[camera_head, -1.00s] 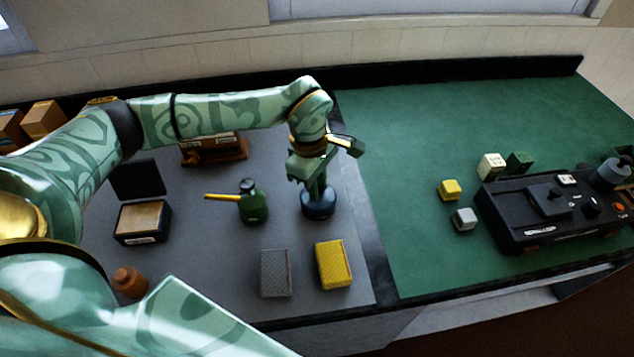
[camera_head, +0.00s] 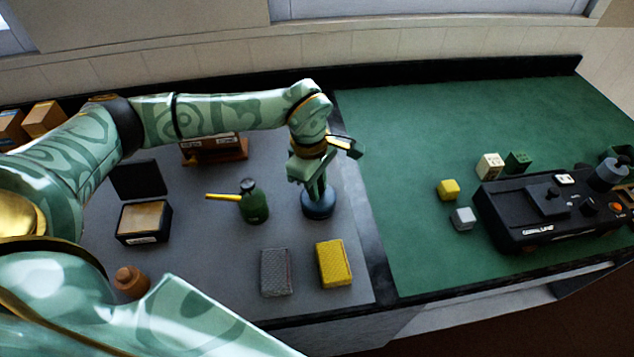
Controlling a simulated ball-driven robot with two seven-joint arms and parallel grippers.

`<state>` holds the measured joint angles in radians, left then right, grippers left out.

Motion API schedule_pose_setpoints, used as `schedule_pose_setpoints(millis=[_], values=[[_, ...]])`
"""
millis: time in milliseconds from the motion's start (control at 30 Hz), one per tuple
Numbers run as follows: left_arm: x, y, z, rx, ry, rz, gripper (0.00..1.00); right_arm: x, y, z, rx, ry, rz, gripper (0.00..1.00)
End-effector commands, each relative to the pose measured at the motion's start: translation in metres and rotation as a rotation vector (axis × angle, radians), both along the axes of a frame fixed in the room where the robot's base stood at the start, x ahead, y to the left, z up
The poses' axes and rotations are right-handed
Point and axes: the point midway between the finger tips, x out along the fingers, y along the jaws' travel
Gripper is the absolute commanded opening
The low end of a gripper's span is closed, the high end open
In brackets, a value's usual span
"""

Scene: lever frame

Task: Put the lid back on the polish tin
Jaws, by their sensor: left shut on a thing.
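A dark blue round polish tin (camera_head: 318,209) stands on the grey part of the bench, near its right edge. My left gripper (camera_head: 317,190) points down right over it, with its fingertips at the top of the round blue shape. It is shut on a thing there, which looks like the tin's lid. The fingers cover much of the top, so I cannot tell whether the lid touches the tin or is a little above it. My right gripper is not in view.
A green oil can (camera_head: 254,205) with a yellow spout stands left of the tin. An open black box (camera_head: 143,222) is further left. The green mat (camera_head: 410,140) is mostly clear.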

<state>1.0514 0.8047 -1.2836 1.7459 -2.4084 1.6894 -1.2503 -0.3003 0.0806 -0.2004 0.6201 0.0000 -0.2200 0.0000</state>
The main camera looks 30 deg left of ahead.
Motion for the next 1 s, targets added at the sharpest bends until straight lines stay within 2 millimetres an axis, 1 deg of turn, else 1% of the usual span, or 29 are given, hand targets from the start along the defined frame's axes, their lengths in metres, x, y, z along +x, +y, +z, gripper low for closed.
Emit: schedule_pose_setpoints(millis=[967, 1000], values=[[0.0001, -0.0001, -0.0006, 0.000, 0.000, -0.001, 0.00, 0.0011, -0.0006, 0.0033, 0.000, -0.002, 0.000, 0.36], [0.0001, -0.0001, -0.0006, 0.000, 0.000, 0.000, 0.27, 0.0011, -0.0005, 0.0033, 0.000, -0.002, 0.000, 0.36]])
